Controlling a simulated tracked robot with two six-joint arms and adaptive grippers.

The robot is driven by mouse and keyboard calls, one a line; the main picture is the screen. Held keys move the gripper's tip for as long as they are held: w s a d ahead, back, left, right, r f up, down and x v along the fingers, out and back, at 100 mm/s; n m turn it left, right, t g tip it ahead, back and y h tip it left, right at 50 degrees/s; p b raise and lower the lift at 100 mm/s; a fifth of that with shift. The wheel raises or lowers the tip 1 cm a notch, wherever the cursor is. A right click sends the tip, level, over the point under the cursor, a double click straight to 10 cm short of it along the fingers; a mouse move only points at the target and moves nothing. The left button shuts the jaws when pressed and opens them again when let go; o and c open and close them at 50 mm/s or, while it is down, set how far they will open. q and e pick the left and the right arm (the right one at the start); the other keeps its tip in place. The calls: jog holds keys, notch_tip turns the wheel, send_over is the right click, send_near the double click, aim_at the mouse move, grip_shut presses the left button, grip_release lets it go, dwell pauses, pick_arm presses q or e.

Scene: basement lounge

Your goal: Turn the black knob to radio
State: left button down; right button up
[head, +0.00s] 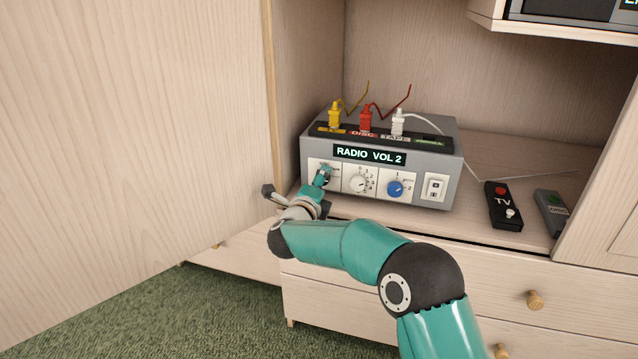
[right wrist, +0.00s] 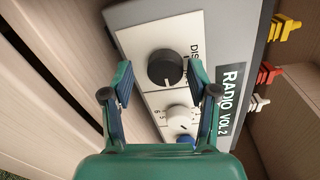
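The grey radio unit (head: 380,145) stands on a wooden shelf. Its lit display (head: 368,155) reads "RADIO VOL 2". The round black knob (right wrist: 165,68) is on a white panel in the right wrist view, with partly readable lettering beside it. I cannot make out where its pointer is. My right gripper (right wrist: 160,78) is open, its fingers on either side of the black knob with gaps visible. In the head view my right gripper (head: 323,178) is at the unit's left panel and mostly hides the knob. My left gripper is in neither view.
A white knob (head: 358,184), a blue knob (head: 395,188) and a white switch (head: 435,187) sit right of it. Yellow (head: 334,117), red (head: 365,120) and white (head: 398,122) plugs stand on top. A TV remote (head: 502,206) and another remote (head: 552,212) lie rightward.

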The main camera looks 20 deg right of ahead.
jog(key=shift+r, duration=0.2)
jog(key=f+v, duration=0.1)
jog(key=v, duration=1.1)
jog(key=shift+r, duration=0.3)
